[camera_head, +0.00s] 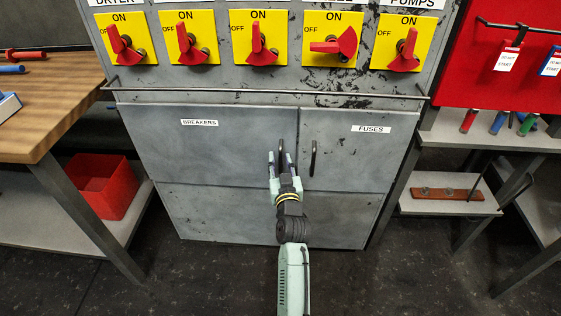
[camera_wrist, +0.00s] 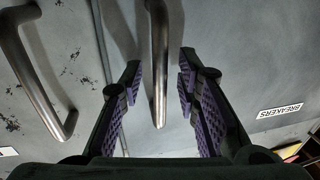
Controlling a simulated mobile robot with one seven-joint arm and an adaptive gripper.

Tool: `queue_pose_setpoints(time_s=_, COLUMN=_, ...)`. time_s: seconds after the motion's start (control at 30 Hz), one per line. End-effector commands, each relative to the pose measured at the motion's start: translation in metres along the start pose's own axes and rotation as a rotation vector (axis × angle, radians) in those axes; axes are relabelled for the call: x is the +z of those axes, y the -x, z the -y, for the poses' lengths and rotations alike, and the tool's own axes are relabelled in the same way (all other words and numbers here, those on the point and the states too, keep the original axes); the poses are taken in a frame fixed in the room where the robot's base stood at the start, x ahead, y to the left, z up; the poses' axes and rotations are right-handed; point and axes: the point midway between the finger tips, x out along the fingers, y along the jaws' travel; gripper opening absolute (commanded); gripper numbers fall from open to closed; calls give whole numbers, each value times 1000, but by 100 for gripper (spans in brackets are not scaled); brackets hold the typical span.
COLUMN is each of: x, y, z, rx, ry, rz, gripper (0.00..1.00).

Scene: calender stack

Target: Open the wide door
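The wide door (camera_head: 215,145), labelled BREAKERS, is the left door of a grey cabinet and stands shut. Its upright dark handle (camera_head: 283,148) is near its right edge. In the wrist view the same handle (camera_wrist: 158,60) passes between my fingers, with a gap on both sides. My gripper (camera_head: 280,160) is open in front of the handle; the wrist view also shows its purple-padded fingers (camera_wrist: 160,78) apart. The BREAKERS label (camera_wrist: 281,110) appears upside down there. The fingers and arm hide part of the door's lower right.
The narrow FUSES door (camera_head: 345,160) is shut on the right; its handle (camera_wrist: 35,75) is close beside my gripper. A horizontal rail (camera_head: 260,91) runs above the doors, below several red switches. A wooden bench (camera_head: 50,100) stands left and shelves (camera_head: 445,192) right.

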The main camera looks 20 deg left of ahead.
Motion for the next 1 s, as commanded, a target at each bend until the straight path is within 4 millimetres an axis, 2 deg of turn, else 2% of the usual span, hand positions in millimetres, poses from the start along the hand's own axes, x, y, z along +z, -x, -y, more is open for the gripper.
queue_pose_setpoints(time_s=0.13, x=0, y=0, z=0, rx=0, ry=0, rz=0, gripper=30)
queue_pose_setpoints(time_s=0.6, x=0, y=0, z=0, rx=0, ry=0, rz=0, gripper=0)
queue_pose_setpoints(time_s=1.0, x=0, y=0, z=0, rx=0, ry=0, rz=1, gripper=0)
